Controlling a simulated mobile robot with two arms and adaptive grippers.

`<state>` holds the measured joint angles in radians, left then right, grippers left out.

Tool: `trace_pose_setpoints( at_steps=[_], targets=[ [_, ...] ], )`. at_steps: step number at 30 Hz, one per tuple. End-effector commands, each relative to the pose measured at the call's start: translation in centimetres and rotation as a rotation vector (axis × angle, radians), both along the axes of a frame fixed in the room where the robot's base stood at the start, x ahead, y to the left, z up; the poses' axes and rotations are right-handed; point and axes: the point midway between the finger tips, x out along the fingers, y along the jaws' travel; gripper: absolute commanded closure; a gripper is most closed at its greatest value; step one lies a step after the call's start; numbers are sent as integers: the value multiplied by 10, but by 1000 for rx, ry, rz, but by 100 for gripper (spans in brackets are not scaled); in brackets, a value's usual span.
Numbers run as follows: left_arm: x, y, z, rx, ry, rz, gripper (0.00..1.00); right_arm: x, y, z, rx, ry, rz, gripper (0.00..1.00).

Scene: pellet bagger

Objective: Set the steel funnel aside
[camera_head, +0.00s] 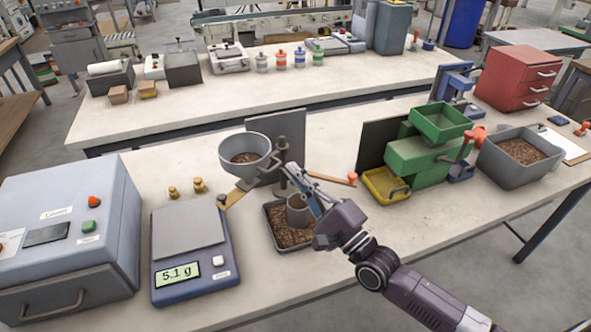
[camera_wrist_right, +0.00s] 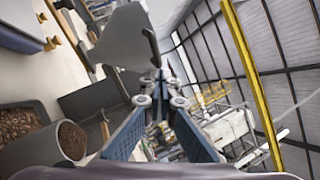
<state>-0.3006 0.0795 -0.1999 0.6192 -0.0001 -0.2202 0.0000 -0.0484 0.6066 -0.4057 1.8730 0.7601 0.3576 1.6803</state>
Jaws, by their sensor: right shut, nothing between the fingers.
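The grey, bowl-shaped steel funnel (camera_head: 231,160) sits in the head view on a stand at centre left, with brown pellets inside. My right gripper (camera_head: 300,181) is right of it and lower, apart from the funnel, beside the stand's post. It is shut and empty. A grey cup (camera_head: 299,214) stands in a dark tray (camera_head: 272,238) of pellets, partly behind my gripper. In the right wrist view, the closed fingers (camera_wrist_right: 156,85) point toward a grey shape that I cannot identify for sure. The pellet-filled cup (camera_wrist_right: 35,152) is at lower left there. My left gripper is not in view.
A blue scale (camera_head: 195,282) reading 5.1 g and a grey machine (camera_head: 65,245) stand at the left. Green bins (camera_head: 418,158), a yellow tray (camera_head: 378,189) and a grey pellet bin (camera_head: 517,178) stand at the right. The front right tabletop is fairly clear.

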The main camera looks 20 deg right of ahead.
Motion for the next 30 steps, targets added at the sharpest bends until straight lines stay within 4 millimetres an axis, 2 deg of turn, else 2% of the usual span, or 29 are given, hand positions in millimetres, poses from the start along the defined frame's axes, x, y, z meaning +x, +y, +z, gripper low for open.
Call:
trace_pose_setpoints(
  at_steps=[9, 30],
  targets=[
    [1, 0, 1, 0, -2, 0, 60, 0, 0, 0, 1, 0, -2, 100],
    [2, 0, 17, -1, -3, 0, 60, 1, 12, 1, 1, 2, -94, 100]
  ],
)
